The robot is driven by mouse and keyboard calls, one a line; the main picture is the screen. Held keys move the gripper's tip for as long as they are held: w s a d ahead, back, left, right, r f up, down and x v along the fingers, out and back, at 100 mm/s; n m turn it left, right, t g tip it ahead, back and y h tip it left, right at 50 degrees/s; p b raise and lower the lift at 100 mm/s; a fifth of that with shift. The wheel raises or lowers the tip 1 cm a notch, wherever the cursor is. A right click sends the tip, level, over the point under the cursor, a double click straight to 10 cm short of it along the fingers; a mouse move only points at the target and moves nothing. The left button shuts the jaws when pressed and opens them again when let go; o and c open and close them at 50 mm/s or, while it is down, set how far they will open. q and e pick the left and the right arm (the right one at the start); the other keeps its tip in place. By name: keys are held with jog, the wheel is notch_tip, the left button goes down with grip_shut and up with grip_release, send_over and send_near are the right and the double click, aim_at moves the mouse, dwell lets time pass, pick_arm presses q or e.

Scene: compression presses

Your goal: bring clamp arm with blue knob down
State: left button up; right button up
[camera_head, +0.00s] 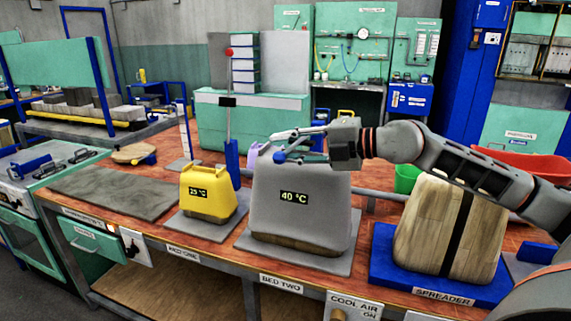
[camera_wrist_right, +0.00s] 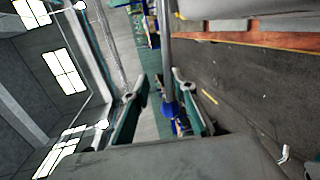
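My right gripper (camera_head: 278,147) is above the top of the grey "40 °C" block (camera_head: 310,205), with its fingers pointing left. In the right wrist view, the fingers of the right gripper (camera_wrist_right: 162,92) are apart. The blue knob (camera_wrist_right: 169,110) shows between them at the end of a grey rod, the clamp arm (camera_wrist_right: 166,50). I cannot tell whether the fingers touch the knob. In the head view, a small blue patch at the fingers looks like this knob, mostly hidden. My left gripper is not in view.
An upright clamp arm with a red knob (camera_head: 229,53) stands behind the yellow "25 °C" block (camera_head: 207,193). A wooden block with a dark strap (camera_head: 455,228) sits on the blue spreader base (camera_head: 385,262) at right. A grey slab (camera_head: 115,192) lies at left.

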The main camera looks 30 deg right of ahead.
notch_tip(320, 180, up, 5)
dwell(0.5)
